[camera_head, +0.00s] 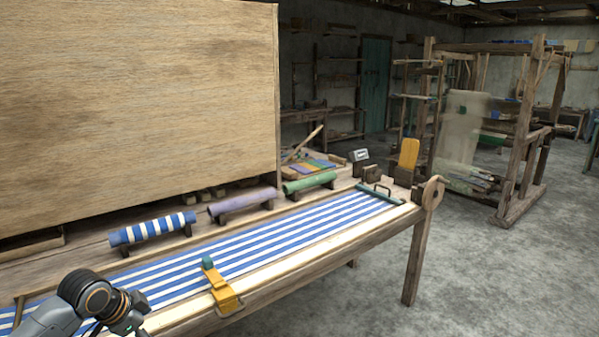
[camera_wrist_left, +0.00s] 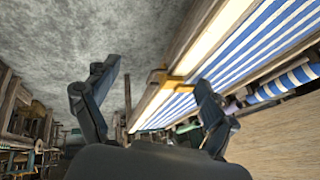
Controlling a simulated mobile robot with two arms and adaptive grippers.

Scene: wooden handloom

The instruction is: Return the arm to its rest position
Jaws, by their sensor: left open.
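My left arm comes in at the lower left of the head view, where the gripper (camera_head: 130,325) is partly cut off by the bottom edge. In the left wrist view the two fingers of my left gripper (camera_wrist_left: 155,95) are spread apart with nothing between them. The blue-and-white striped cloth (camera_head: 250,238) lies along the wooden table, to the right of and beyond the gripper; it also shows in the left wrist view (camera_wrist_left: 245,55). A yellow clamp piece with a green knob (camera_head: 222,290) sits at the cloth's front edge. My right gripper is in neither view.
Striped (camera_head: 152,228), purple (camera_head: 242,205) and green (camera_head: 308,183) rolls rest on stands behind the cloth. A large wooden panel (camera_head: 130,100) rises at the back left. A wooden loom (camera_head: 525,130) stands at the far right. The floor (camera_head: 480,275) right of the table is clear.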

